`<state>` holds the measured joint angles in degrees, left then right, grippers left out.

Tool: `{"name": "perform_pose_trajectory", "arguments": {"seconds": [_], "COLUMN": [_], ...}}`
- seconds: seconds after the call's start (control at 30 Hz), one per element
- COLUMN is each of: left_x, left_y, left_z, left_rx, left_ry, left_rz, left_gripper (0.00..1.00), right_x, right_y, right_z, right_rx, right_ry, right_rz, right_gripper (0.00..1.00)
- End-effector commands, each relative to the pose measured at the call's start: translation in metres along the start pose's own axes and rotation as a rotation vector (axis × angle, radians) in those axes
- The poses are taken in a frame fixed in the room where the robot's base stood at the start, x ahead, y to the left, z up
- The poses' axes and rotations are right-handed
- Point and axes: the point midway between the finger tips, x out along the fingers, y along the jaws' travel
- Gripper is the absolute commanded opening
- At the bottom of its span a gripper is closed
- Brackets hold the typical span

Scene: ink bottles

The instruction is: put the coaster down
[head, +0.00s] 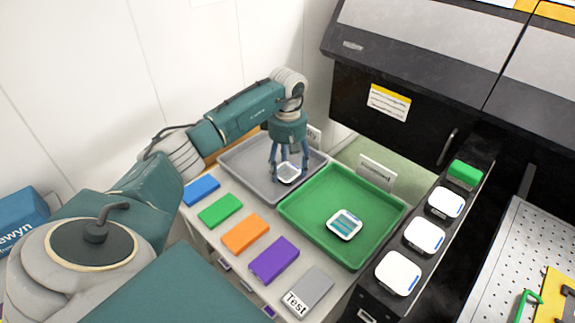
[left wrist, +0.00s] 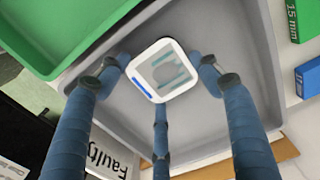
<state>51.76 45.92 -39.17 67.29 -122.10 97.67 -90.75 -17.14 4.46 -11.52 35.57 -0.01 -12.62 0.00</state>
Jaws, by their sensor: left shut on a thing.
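The coaster (head: 288,173) is a small white rounded square with a pale grey-teal centre, over the grey tray (head: 235,160). My left gripper (head: 287,168) points down and is shut on it. In the left wrist view the coaster (left wrist: 163,70) sits between the blue fingers of the gripper (left wrist: 162,78), a blue bar along one edge. Whether its underside touches the tray floor I cannot tell. A similar white square with teal stripes (head: 344,224) lies in the green tray (head: 310,230). My right gripper is out of view.
Coloured blocks, including an orange one (head: 245,234) and a purple one (head: 274,260), line the table's near side. White squares (head: 424,236) stand on a dark ledge at right. A "Faulty" sign (left wrist: 112,158) stands behind the grey tray. A black cabinet (head: 400,100) rises behind.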

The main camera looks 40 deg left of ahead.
Motion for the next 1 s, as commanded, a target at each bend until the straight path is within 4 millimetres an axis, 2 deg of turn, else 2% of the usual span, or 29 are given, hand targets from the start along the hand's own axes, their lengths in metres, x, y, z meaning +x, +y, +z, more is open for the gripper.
{"name": "perform_pose_trajectory", "arguments": {"seconds": [0.27, 0.3, 0.57, 0.7, 0.87, 1.0], "left_x": [0.004, 0.002, 0.002, -0.005, -0.031, -0.062], "left_y": [0.001, 0.001, 0.000, 0.001, 0.002, 0.002], "left_z": [0.000, 0.000, 0.000, 0.000, -0.001, -0.001], "left_rx": [0.000, 0.000, 0.000, 0.000, -0.001, 0.000], "left_ry": [0.000, 0.000, 0.000, 0.001, 0.003, 0.002], "left_rz": [0.002, 0.002, 0.001, 0.002, 0.006, 0.007], "left_gripper": [0.07, 0.72, 0.72, 0.72, 0.72, 0.72], "right_x": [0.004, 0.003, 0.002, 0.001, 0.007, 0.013], "right_y": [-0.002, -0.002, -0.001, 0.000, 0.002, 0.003], "right_z": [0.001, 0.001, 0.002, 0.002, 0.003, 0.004], "right_rx": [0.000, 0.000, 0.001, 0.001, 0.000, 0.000], "right_ry": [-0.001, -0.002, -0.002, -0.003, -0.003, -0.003], "right_rz": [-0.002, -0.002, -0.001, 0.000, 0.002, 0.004], "right_gripper": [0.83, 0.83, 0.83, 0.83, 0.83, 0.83]}}
